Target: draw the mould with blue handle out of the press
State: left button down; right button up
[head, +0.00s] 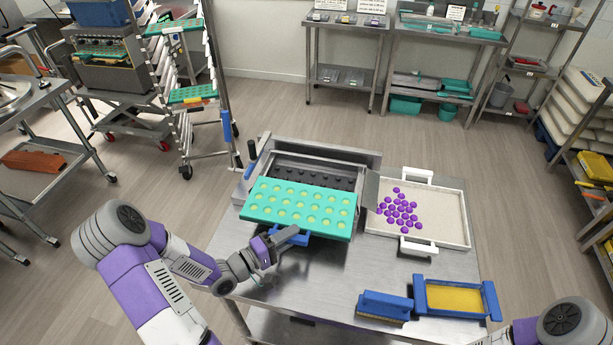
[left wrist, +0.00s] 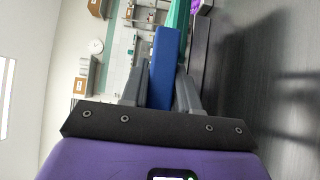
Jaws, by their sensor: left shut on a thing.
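The teal mould (head: 298,205), with rows of filled round cavities, is at the front of the steel press (head: 325,153). Its near part sticks out toward me, and a row of dark nozzles shows behind it inside the press. My left gripper (head: 284,238) is shut on the mould's blue handle (head: 304,239) at its front edge. In the left wrist view the blue handle (left wrist: 163,68) is between the two grey fingers, with the teal mould (left wrist: 179,14) beyond. How far the mould still reaches inside is hidden. My right gripper is out of view.
Right of the press is a white-handled tray (head: 452,222) with purple sweets. A blue-framed yellow tray (head: 455,298) and a blue brush-like tool (head: 384,305) lie at the table's front right. The steel table (head: 340,275) is bare just in front of the mould.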

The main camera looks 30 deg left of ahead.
pick_arm(q)
jog(key=shift+s+d+r+p, duration=0.1)
jog(key=shift+s+d+p, duration=0.15)
jog(key=shift+s, duration=0.7)
jog(key=shift+s+d+p, duration=0.1)
jog(key=shift+s+d, duration=0.1)
jog(key=shift+s, duration=0.75)
jog(key=s+p, duration=0.2)
jog(key=s, duration=0.1)
jog(key=s+d+p, duration=0.1)
jog(key=s+p, duration=0.1)
jog(key=shift+s+d, duration=0.2)
jog(key=shift+s, duration=0.2)
